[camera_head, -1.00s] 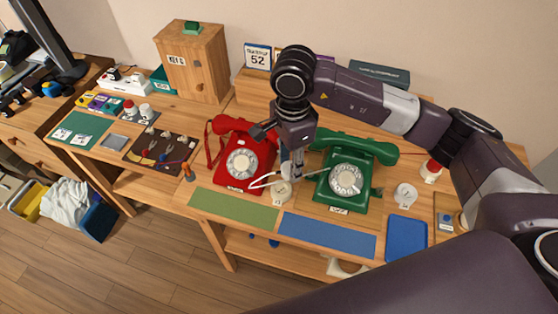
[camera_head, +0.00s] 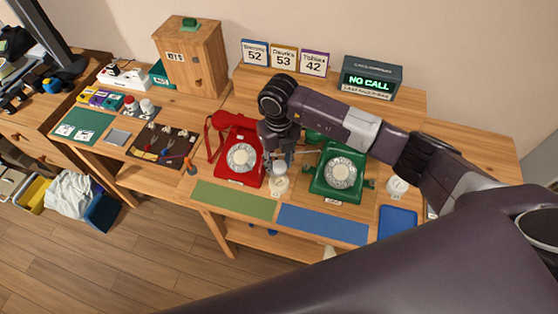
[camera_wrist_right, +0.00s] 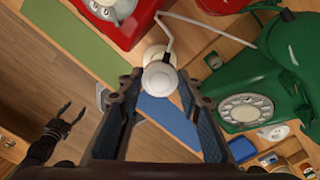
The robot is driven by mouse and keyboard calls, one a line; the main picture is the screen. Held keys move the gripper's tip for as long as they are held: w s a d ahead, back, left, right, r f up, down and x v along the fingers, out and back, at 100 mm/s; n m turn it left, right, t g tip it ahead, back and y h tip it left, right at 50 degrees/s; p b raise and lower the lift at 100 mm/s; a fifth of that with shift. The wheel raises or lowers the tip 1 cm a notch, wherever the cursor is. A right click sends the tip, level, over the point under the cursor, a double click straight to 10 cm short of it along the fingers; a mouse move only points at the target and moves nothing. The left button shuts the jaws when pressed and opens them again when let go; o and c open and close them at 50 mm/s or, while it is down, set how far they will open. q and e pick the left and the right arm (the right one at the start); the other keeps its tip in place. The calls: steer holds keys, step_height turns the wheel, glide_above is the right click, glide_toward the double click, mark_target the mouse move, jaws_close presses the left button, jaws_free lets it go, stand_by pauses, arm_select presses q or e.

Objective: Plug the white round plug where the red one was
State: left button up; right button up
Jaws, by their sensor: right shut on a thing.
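The white round plug (camera_wrist_right: 160,78) sits between the fingertips of my right gripper (camera_wrist_right: 161,88), with a white cable running up from it. It also shows in the head view (camera_head: 279,167), under my right gripper (camera_head: 283,155). A pale round base (camera_head: 279,186) is just below the plug, also partly visible behind it in the wrist view (camera_wrist_right: 153,54). I cannot tell whether plug and base touch. The red dial phone (camera_head: 238,150) is to the left and the green dial phone (camera_head: 338,173) to the right. My left gripper (camera_wrist_right: 70,113) hangs open and empty in the wrist view.
Green (camera_head: 232,200) and blue (camera_head: 322,224) mats lie along the front edge. A blue tray (camera_head: 397,224) and another pale round base (camera_head: 396,186) are on the right. A NO CALL display (camera_head: 370,80) and number cards stand on the shelf behind.

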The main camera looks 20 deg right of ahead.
steer(key=shift+f+b, duration=1.55)
steer(key=shift+f, duration=0.95)
steer(key=shift+b, duration=0.35)
steer(key=shift+f+b, duration=0.65)
steer(key=shift+f, duration=0.1)
steer(key=shift+r, duration=0.1)
steer(key=o, duration=1.1)
